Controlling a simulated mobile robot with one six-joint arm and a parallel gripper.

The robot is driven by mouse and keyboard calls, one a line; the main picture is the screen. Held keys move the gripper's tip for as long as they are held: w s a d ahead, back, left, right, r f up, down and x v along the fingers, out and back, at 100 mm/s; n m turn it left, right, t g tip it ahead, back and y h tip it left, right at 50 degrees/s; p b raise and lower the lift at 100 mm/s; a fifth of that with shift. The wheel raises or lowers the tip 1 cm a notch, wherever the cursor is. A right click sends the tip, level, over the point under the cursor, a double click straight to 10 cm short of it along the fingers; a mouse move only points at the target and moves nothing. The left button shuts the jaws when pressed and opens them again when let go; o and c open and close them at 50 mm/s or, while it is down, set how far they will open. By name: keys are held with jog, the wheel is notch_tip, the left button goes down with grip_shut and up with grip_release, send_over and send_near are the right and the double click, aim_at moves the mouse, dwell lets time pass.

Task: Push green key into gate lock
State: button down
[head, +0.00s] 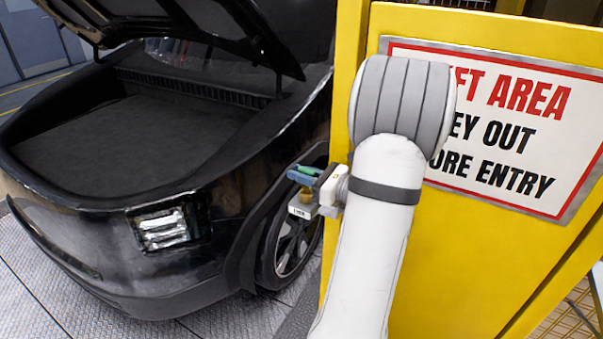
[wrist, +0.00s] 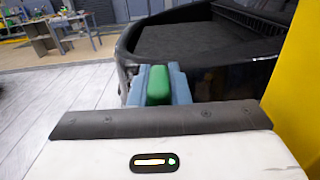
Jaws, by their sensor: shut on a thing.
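My gripper (head: 299,173) has blue fingers and is shut on the green key. In the wrist view the key (wrist: 158,85) is a green block between the two blue fingers (wrist: 180,84). In the head view only a little green shows between the fingers. Just below the gripper is a small brass-coloured part (head: 304,194) and a grey block with a white label (head: 300,212). I cannot tell whether this is the gate lock, or whether the key touches it. The key's lower end is hidden.
A yellow panel (head: 460,245) with a safety sign (head: 495,125) stands right beside my arm. A black car (head: 100,225) with its front lid raised is to the left, its wheel (head: 290,245) behind the gripper. A workbench (wrist: 58,33) stands far off.

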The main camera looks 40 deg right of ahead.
jog(key=shift+f+b, duration=0.65)
jog(key=shift+f, duration=0.35)
jog(key=c, duration=1.3)
grip_release()
jog(key=b+v, duration=0.1)
jog(key=v, duration=0.6)
jog(key=shift+s+d, duration=0.2)
jog(key=shift+s, duration=0.2)
